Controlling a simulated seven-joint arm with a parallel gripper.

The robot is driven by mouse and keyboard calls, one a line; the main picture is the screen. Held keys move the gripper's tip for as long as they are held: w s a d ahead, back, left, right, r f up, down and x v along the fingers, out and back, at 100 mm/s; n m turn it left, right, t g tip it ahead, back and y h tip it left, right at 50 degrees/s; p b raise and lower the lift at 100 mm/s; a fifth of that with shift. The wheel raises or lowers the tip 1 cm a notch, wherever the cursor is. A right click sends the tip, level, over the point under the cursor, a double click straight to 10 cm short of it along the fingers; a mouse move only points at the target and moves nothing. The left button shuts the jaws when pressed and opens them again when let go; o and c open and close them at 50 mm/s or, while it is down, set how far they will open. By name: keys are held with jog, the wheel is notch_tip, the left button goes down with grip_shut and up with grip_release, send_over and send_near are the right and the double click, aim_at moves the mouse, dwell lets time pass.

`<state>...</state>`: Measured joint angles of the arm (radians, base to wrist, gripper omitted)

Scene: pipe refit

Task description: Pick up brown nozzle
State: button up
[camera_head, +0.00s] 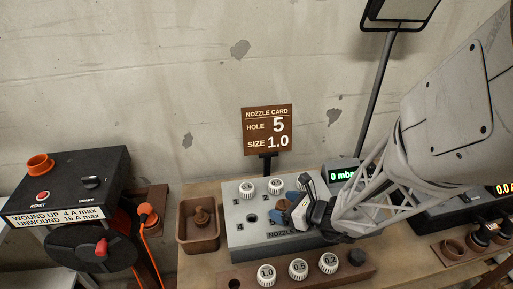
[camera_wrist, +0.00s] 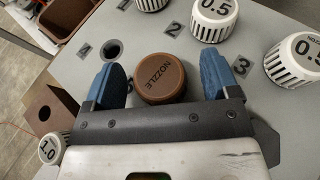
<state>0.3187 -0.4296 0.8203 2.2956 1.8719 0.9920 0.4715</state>
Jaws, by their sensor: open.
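The brown nozzle (camera_wrist: 160,76) is a round cap marked NOZZLE, seated on the grey panel (camera_wrist: 75,72). My gripper (camera_wrist: 163,66) is open, with one blue fingertip on each side of the nozzle. In the head view my gripper (camera_head: 291,207) is over the front right part of the panel (camera_head: 238,239) and largely hides the nozzle there.
An empty hole (camera_wrist: 111,50) is left of the nozzle. White numbered caps (camera_wrist: 214,20) stand behind and right. A nozzle card (camera_head: 267,130) reads hole 5, size 1.0. A brown tray (camera_head: 184,238) stands left, and a rack (camera_head: 233,277) with caps lies in front.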

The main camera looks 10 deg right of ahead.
jog(key=shift+w+a, duration=0.1)
dwell(0.6)
jog(key=c, duration=1)
jog(key=shift+r, duration=4.95)
